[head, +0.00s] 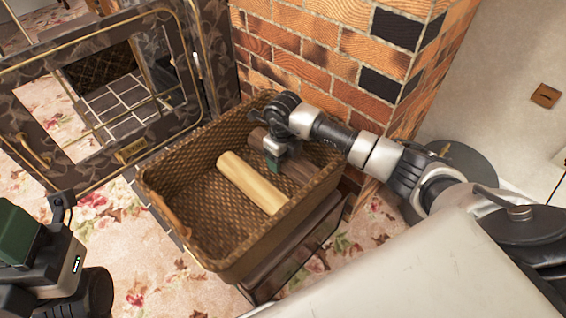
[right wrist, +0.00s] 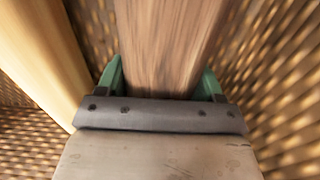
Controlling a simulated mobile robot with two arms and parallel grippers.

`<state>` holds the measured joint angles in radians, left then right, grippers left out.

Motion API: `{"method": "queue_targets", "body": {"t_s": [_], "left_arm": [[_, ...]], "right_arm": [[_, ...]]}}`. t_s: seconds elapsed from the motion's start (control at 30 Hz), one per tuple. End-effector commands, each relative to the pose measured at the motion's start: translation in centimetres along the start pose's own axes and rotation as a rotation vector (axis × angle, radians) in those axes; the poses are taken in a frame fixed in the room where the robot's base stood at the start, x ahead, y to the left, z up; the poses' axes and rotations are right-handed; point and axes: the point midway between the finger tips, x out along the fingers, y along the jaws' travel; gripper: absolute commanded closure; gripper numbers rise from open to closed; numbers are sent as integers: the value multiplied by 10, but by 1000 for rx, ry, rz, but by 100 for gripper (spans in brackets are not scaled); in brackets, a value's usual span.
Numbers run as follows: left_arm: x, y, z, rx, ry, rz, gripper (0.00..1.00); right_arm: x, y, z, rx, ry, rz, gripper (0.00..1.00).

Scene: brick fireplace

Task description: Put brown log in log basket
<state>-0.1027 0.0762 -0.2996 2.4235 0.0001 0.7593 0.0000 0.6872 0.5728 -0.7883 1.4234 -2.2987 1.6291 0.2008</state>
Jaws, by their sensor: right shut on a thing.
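The brown log (head: 298,168) is inside the woven log basket (head: 205,212), near its back right side. My right gripper (head: 275,161) reaches down into the basket and is shut on the log. In the right wrist view the brown log (right wrist: 168,40) lies between the green fingers of the right gripper (right wrist: 164,78). Whether the log touches the basket floor cannot be made out. Part of my left gripper (head: 35,235) shows at the lower left, away from the basket; its fingertips are not clear.
A pale log (head: 250,183) lies in the basket, left of the brown one; it also shows in the right wrist view (right wrist: 42,55). The brick fireplace wall (head: 330,50) stands right behind the basket. A patterned panel with brass trim (head: 60,80) is at the left.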

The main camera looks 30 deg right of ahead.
Motion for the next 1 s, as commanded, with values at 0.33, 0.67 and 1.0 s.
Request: {"method": "queue_targets", "body": {"t_s": [0.33, 0.67, 1.0], "left_arm": [[2, 0, 1, 1, 12, 5, 57], [2, 0, 1, 2, 16, 7, 57], [6, 0, 0, 1, 18, 7, 57]], "right_arm": [[8, 0, 0, 0, -2, 0, 69], [11, 0, 0, -1, 0, 0, 7], [4, 0, 0, -1, -1, 0, 7]]}}
